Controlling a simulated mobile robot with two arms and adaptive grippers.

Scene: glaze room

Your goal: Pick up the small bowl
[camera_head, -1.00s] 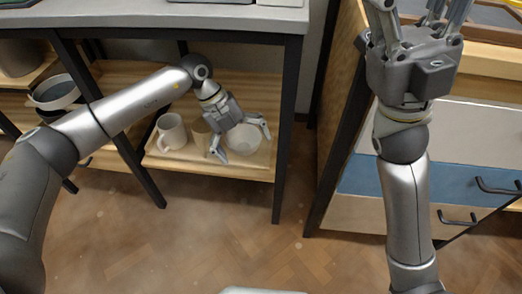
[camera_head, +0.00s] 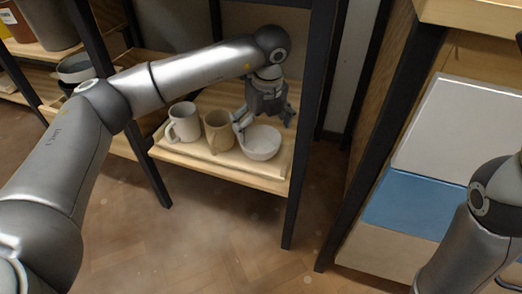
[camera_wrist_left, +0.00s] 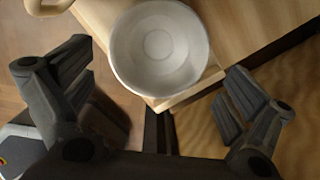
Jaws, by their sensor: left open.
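The small white bowl (camera_head: 261,143) stands upright on a wooden tray (camera_head: 230,167) on the low shelf. In the left wrist view the bowl (camera_wrist_left: 158,48) looks empty and lies beyond the fingertips, between the two fingers in the picture. My left gripper (camera_head: 264,116) is open and empty, just above and behind the bowl in the head view; its fingers (camera_wrist_left: 153,90) stand wide apart in the left wrist view. Contact with the bowl does not show. My right arm is at the right edge of the head view, its gripper out of the frame.
A white mug (camera_head: 184,122) and a tan mug (camera_head: 218,131) stand left of the bowl on the same tray. Dark shelf posts (camera_head: 308,150) rise close to the right. A cabinet with a blue drawer (camera_head: 405,205) stands farther right. The floor in front is clear.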

